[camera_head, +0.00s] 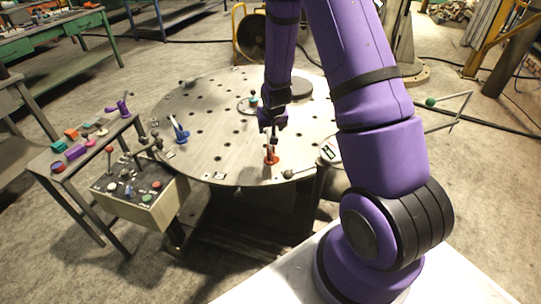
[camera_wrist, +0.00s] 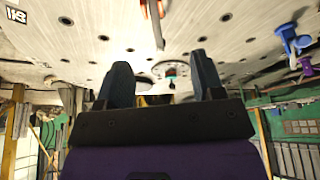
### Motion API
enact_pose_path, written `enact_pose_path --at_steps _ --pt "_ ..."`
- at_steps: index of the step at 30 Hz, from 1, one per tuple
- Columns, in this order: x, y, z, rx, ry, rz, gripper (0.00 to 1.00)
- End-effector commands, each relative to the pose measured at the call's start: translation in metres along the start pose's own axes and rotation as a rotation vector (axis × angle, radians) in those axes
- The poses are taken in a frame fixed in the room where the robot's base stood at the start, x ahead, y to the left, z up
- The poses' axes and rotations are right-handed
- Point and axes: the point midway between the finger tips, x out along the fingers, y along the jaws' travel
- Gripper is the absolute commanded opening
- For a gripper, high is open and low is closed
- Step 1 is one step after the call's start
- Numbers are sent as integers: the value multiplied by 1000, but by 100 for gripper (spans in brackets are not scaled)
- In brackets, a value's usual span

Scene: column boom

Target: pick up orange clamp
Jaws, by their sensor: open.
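The orange clamp (camera_head: 271,156) stands near the front edge of the round perforated table (camera_head: 222,150). In the wrist view the orange clamp (camera_wrist: 152,18) is at the top, partly cut off by the frame, beyond the fingertips. My gripper (camera_head: 271,128) is just above and behind the clamp in the head view. In the wrist view my gripper (camera_wrist: 160,66) has its two fingers spread apart, with nothing held between them. The clamp does not appear to lie between the fingers.
A blue clamp (camera_head: 180,133) stands at the table's left and shows in the wrist view (camera_wrist: 290,40). A teal clamp (camera_head: 253,100) stands behind my gripper. A control box (camera_head: 137,205) and a side bench (camera_head: 62,160) with small parts are at left.

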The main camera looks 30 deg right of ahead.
Motion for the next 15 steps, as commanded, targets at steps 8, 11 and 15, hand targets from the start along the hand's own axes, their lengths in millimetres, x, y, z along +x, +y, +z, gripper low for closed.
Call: enact_pose_path --at_steps 8,11,15 --pt "36 8 12 14 -3 11 62" --pt "47 9 12 14 -4 11 62" --pt "66 9 13 14 -4 11 62"
